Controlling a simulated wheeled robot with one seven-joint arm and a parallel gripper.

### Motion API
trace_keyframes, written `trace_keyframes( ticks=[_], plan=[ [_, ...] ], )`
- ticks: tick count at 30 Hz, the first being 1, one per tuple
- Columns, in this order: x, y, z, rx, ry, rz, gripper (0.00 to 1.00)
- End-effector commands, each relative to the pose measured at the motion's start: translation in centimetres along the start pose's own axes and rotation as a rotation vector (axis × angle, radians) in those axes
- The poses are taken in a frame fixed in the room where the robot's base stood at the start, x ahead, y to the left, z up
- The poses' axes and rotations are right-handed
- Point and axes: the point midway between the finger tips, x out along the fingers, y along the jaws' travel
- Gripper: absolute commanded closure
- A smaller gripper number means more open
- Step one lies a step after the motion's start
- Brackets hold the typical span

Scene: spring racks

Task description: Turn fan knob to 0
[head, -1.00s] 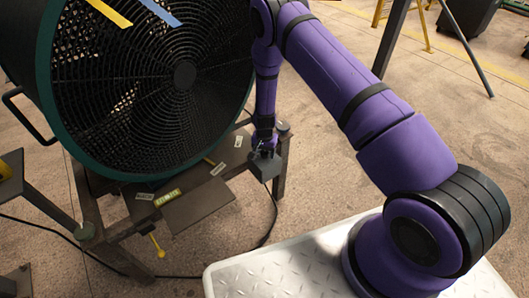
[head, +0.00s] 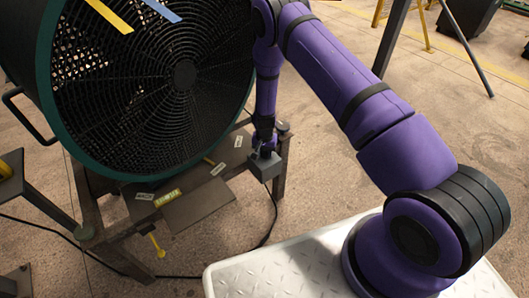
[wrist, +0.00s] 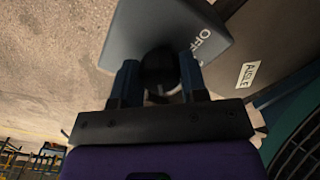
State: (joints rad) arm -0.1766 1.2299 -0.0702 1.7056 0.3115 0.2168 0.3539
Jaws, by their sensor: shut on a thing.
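The large drum fan (head: 150,85) with a teal rim and black grille stands on a metal frame at the left of the head view. A grey control box (head: 265,167) sits at the frame's front right corner. In the wrist view the box (wrist: 165,25) shows the letters "OFF" and a dark round knob (wrist: 158,68) on its face. My gripper (head: 264,146) is at the box. In the wrist view its two fingers (wrist: 160,85) stand on either side of the knob and are shut on it. The knob's pointer and a 0 mark cannot be made out.
A brown plate (head: 200,207) with small labels lies under the fan, left of the box. A black cable (head: 268,228) runs down from the box to the floor. A table leg and diagonal bars stand behind my arm.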

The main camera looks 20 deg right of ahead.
Motion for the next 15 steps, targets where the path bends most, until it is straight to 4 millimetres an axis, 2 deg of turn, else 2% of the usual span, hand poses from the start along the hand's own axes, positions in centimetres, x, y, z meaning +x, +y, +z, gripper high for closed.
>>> trace_keyframes(
  ticks=[15],
  plan=[
    [-0.02,0.00,0.01,-0.449,-0.001,0.000,0.84]
  ],
)
